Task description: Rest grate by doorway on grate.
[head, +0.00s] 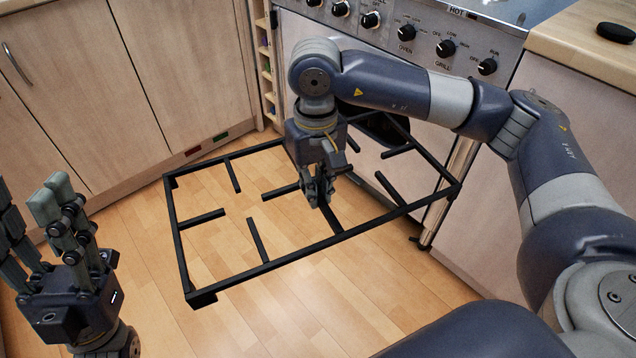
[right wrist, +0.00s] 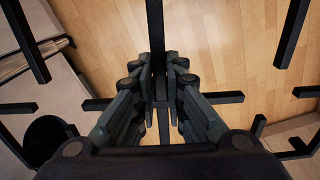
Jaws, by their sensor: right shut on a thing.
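A black rectangular grate (head: 222,286) with short inward bars hangs in the air above the wooden floor, in front of the cooker. My right gripper (head: 320,193) is shut on one of its inner bars near the middle. In the right wrist view the bar (right wrist: 157,40) runs between the fingers of my right gripper (right wrist: 162,98). The grate is roughly level. My left gripper (head: 36,235) is open and empty at the left, apart from the grate. No second grate is in view.
The cooker front with knobs (head: 446,48) stands behind my right arm, its top only partly in view. A worktop (head: 585,45) with a small black round object (head: 615,32) lies at the right. Wooden cabinets (head: 75,80) line the left. The floor (head: 340,310) below is clear.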

